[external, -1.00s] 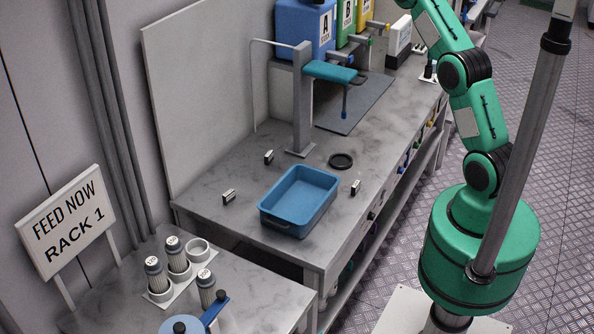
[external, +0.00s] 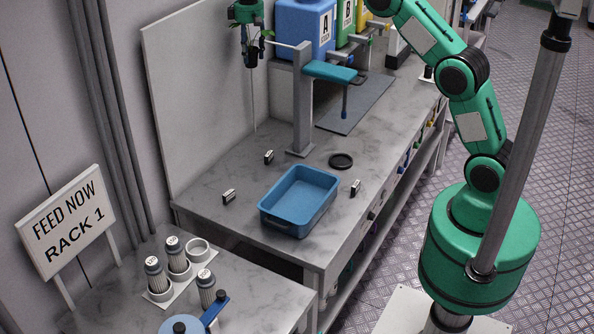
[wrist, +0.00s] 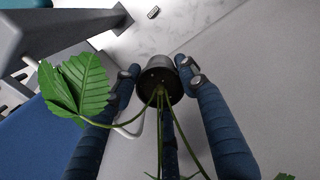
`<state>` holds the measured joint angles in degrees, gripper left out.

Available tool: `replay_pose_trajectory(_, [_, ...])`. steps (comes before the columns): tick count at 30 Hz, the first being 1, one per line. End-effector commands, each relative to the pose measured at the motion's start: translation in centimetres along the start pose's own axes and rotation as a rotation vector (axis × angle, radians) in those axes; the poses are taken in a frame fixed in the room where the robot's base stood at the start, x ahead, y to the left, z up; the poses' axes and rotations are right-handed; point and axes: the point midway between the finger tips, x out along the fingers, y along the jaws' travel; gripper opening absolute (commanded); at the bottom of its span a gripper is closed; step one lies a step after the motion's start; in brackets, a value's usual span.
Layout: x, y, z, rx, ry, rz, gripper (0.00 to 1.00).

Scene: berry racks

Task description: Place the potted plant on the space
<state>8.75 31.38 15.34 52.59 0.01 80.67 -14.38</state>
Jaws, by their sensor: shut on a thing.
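The potted plant shows in the wrist view as a small dark pot (wrist: 155,78) with thin green stems and a broad leaf (wrist: 75,85) at the left. My gripper (wrist: 157,75) is shut on the pot, one blue finger on each side. In the external view my gripper (external: 250,62) is high at the top, in front of the back panel and left of the teal-armed stand; bits of leaf show beside it. Which spot is the space is not marked clearly; a black ring (external: 341,161) lies flat on the marble bench, right of the stand.
A blue tray (external: 272,218) sits on the bench (external: 225,165) with small labelled blocks (external: 229,196) around it. The grey stand (external: 301,105) with its teal arm rises behind. Coloured bins (external: 300,30) stand at the back. A front table holds cylinders and a sign (external: 67,222).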

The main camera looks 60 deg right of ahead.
Motion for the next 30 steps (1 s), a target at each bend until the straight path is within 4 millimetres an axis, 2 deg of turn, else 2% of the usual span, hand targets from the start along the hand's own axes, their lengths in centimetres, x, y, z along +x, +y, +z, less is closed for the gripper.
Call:
replay_pose_trajectory(1, [1.1, -2.1, -0.2, -0.037, -0.004, -0.001, 0.15])
replay_pose_trajectory(3, [2.5, -4.7, -0.5, -0.082, -0.004, -0.001, 0.15])
replay_pose_trajectory(10, [7.1, -12.9, -0.5, -0.234, -0.003, -0.001, 0.15])
replay_pose_trajectory(16, [11.0, -20.0, 0.6, -0.367, -0.003, -0.001, 0.15])
replay_pose_trajectory(23, [15.6, -28.0, 3.0, -0.522, -0.004, -0.001, 0.15])
replay_pose_trajectory(30, [20.2, -35.9, 6.9, -0.687, -0.004, -0.001, 0.15])
